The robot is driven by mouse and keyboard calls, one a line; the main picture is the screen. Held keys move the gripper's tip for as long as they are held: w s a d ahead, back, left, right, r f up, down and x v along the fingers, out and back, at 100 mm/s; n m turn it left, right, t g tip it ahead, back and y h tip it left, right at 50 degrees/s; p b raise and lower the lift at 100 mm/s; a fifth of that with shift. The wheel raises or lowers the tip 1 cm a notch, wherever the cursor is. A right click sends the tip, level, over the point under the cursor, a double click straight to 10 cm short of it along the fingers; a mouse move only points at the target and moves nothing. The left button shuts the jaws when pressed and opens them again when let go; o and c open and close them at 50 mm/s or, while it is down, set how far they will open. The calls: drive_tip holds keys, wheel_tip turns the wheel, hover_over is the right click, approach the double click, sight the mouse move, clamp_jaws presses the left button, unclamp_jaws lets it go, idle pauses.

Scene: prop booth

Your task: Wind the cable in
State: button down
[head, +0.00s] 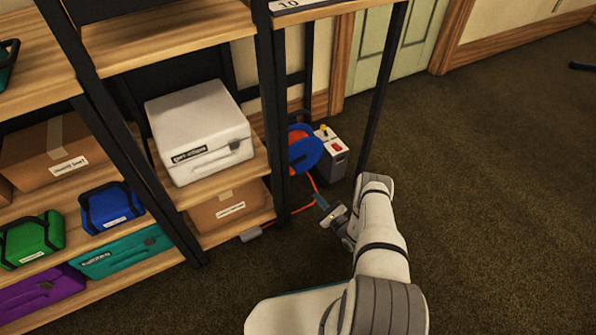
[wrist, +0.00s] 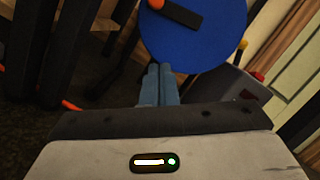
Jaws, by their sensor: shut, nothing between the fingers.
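The cable reel (head: 309,152) has a blue disc and stands on the floor beside the shelf's black post. Its blue face (wrist: 195,40) fills the top of the wrist view, with a black crank arm (wrist: 182,15) and an orange knob (wrist: 155,4) at the picture's edge. The orange cable (head: 313,183) runs down from the reel and along the floor to a grey block (head: 250,235). A bit of cable shows in the wrist view (wrist: 71,105). My gripper (head: 319,198) is shut and empty, in front of the reel and below the knob. Its closed fingers (wrist: 159,75) overlap the disc's lower edge in the wrist view; contact cannot be told.
A grey box (head: 332,160) with a red button and yellow lever stands right of the reel. Black posts (head: 271,120) flank the reel's bay. The shelf holds a white case (head: 198,130), cartons and coloured cases. Open carpet (head: 480,200) lies to the right.

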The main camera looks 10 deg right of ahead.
drive_tip(key=w+a+r+b, duration=0.3)
drive_tip(key=w+a+r, duration=0.2)
drive_tip(key=w, duration=0.3)
drive_tip(key=shift+a, duration=0.8)
drive_tip(key=shift+d, duration=0.2)
